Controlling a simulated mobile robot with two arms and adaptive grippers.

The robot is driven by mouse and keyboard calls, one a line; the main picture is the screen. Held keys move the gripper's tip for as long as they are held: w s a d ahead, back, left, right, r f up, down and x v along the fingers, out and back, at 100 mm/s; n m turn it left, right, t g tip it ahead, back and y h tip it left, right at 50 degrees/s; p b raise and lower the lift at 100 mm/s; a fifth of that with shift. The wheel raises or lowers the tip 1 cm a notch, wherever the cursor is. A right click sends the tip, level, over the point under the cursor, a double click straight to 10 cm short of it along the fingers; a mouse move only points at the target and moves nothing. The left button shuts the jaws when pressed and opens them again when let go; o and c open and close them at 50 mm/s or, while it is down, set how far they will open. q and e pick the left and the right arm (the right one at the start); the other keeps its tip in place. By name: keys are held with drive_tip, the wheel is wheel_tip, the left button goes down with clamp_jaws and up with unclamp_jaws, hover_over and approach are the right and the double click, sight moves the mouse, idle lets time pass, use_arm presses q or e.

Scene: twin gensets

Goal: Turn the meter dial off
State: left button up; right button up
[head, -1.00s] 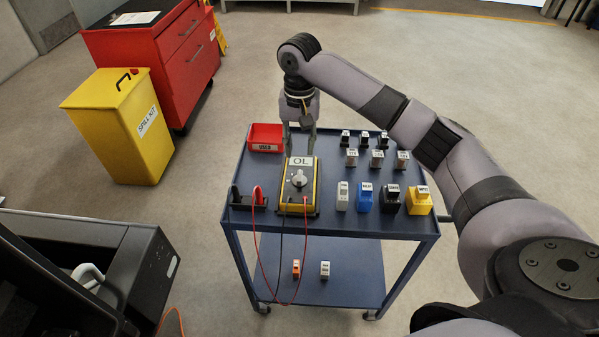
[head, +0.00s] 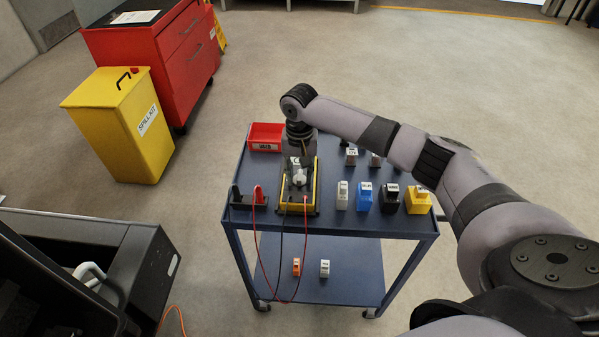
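The yellow and black meter (head: 313,195) lies on the blue cart's top shelf, with its light grey dial (head: 299,179) facing up. My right gripper (head: 298,168) is over the far part of the meter, close to the dial. It hides most of the meter's screen. The fingertips are too small and too covered to tell whether they touch the dial or how far apart they are. A red and a black lead run from the meter's near end. My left gripper is not in view.
The blue cart (head: 330,224) holds a red bin (head: 265,136) behind the meter, a black holder (head: 248,200) at its left, and several small labelled blocks at its right. A yellow spill kit bin (head: 120,125) and red cabinet (head: 165,55) stand left.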

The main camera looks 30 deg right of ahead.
clamp_jaws()
idle(0.4)
drive_tip(key=shift+r+n+p, duration=0.2)
drive_tip(key=shift+n+p, duration=0.4)
drive_tip(key=shift+p, duration=0.4)
drive_tip(key=n+p, duration=0.3)
drive_tip(key=shift+p, duration=0.3)
drive_tip(key=n+p, duration=0.2)
drive_tip(key=shift+d+n, duration=0.1)
drive_tip(key=shift+n, duration=0.3)
drive_tip(key=n+p, duration=0.1)
drive_tip(key=n, duration=0.1)
drive_tip(key=shift+f+n, duration=0.1)
drive_tip(key=shift+n, duration=0.3)
drive_tip(key=n+p, duration=0.1)
drive_tip(key=n, duration=0.1)
drive_tip(key=shift+d+n, duration=0.15)
drive_tip(key=shift+n, duration=0.15)
drive_tip(key=n+p, duration=0.1)
drive_tip(key=n, duration=0.4)
drive_tip(key=shift+w, duration=0.1)
drive_tip(key=shift+n, duration=0.4)
